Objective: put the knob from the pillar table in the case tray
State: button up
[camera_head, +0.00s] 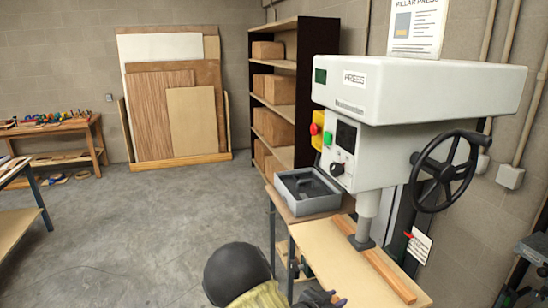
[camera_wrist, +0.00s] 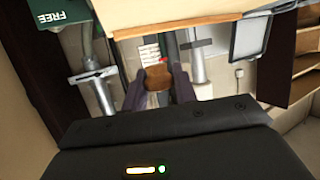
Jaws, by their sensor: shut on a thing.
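The brown wooden knob (camera_wrist: 157,84) is between the two dark fingers of my gripper (camera_wrist: 157,90) in the wrist view, and the fingers are shut on it. In the head view only a dark part of my gripper (camera_head: 325,299) shows at the bottom edge, over the front of the pillar table (camera_head: 335,264); I cannot make out the knob there. The case tray (camera_head: 308,191) is a grey open box with a dark inside. It stands at the far left end of the table, left of the press column, beyond my gripper.
The press (camera_head: 415,95) with its black handwheel (camera_head: 447,171) overhangs the table. A wooden strip (camera_head: 384,262) runs along the table below its spindle. A shelf (camera_head: 296,90) with cardboard boxes stands behind the tray.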

jog(key=shift+w+d+f, duration=0.25)
jog(key=shift+w+d, duration=0.1)
jog(key=shift+w, duration=0.15)
jog(key=shift+w+d+f+n+t+y, duration=0.15)
jog(key=shift+d+f+n+t+y, duration=0.1)
jog(key=shift+d+n+t+y, duration=0.25)
jog(key=s+a+f+n+t+y+b, duration=0.1)
jog(key=s+f+n+y, duration=0.1)
jog(key=f+n+y, duration=0.2)
jog(key=s+a+f+n+t+y+b, duration=0.1)
jog(key=a+f+n+t+y, duration=0.1)
jog(key=f+n+y, duration=0.2)
jog(key=shift+s+a+f+n+t+y, duration=0.35)
jog(key=shift+f+y, duration=0.35)
jog(key=shift+f, duration=1.15)
jog(key=s+f, duration=0.5)
jog(key=f, duration=0.5)
jog(key=shift+s+f, duration=0.3)
jog(key=shift+s, duration=0.1)
